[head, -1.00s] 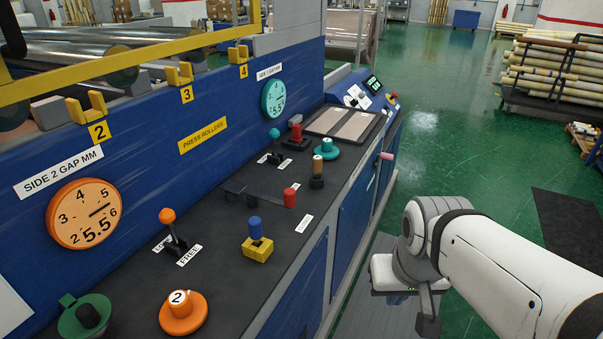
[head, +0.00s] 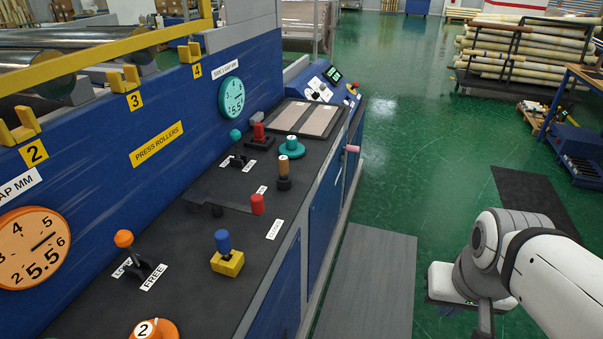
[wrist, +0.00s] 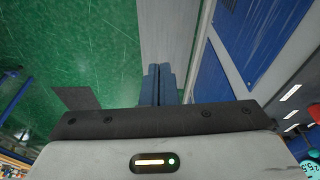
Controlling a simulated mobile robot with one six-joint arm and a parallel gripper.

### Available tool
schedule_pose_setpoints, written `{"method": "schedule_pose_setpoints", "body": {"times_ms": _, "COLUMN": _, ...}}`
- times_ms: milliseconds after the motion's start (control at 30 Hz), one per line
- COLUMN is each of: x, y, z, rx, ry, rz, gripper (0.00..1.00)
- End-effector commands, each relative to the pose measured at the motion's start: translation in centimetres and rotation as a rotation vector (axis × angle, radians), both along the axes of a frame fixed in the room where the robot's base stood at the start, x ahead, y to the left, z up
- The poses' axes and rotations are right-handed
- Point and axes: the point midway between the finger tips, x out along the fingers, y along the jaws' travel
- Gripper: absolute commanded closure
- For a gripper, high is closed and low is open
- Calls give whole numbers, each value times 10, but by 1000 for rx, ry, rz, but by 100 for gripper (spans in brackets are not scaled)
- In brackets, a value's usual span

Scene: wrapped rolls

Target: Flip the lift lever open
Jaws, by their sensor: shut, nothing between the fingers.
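On the dark console top (head: 190,270) a red-gripped lever (head: 257,204) stands at the end of a dark flat bar, between two small white labels. The labels are too small to read surely, so I cannot be certain this is the lift lever. My gripper (wrist: 158,84) shows in the wrist view with its two dark fingers together and empty, over the floor beside the console. In the head view my arm is at the lower right, well apart from the console and its levers.
An orange-knobbed lever (head: 124,239) stands by a FREE label. A blue-topped yellow block (head: 227,262), a teal disc knob (head: 291,148) and a wooden-topped post (head: 284,170) are also on the console. A pink handle (head: 352,149) sticks out from its side. The green floor is open beyond a grey mat (head: 365,285).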

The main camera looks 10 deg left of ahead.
Motion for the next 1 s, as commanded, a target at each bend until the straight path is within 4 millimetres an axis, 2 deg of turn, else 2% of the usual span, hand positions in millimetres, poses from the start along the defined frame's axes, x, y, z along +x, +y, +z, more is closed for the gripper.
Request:
{"method": "schedule_pose_setpoints", "body": {"times_ms": 167, "x": 10, "y": 4, "z": -10, "rx": -18, "ry": -38, "rz": 62, "gripper": 100}}
{"method": "schedule_pose_setpoints", "body": {"times_ms": 267, "x": 33, "y": 18, "z": -27, "rx": -63, "ry": -133, "rz": 202, "gripper": 100}}
{"method": "schedule_pose_setpoints", "body": {"times_ms": 333, "x": 57, "y": 33, "z": -42, "rx": -115, "ry": -238, "rz": 364, "gripper": 100}}
{"method": "schedule_pose_setpoints", "body": {"times_ms": 467, "x": 103, "y": 79, "z": -63, "rx": -245, "ry": -490, "rz": 731, "gripper": 100}}
{"method": "schedule_pose_setpoints", "body": {"times_ms": 500, "x": 114, "y": 97, "z": -68, "rx": -288, "ry": -574, "rz": 844, "gripper": 100}}
{"method": "schedule_pose_setpoints", "body": {"times_ms": 633, "x": 136, "y": 162, "z": -76, "rx": -435, "ry": -864, "rz": 1176, "gripper": 100}}
{"method": "schedule_pose_setpoints", "body": {"times_ms": 700, "x": 138, "y": 197, "z": -77, "rx": -522, "ry": -1025, "rz": 1322, "gripper": 100}}
{"method": "schedule_pose_setpoints", "body": {"times_ms": 800, "x": 128, "y": 245, "z": -76, "rx": -623, "ry": -1251, "rz": 1495, "gripper": 100}}
{"method": "schedule_pose_setpoints", "body": {"times_ms": 900, "x": 113, "y": 280, "z": -73, "rx": -708, "ry": -1440, "rz": 1601, "gripper": 100}}
{"method": "schedule_pose_setpoints", "body": {"times_ms": 1000, "x": 100, "y": 301, "z": -69, "rx": -768, "ry": -1575, "rz": 1654, "gripper": 100}}
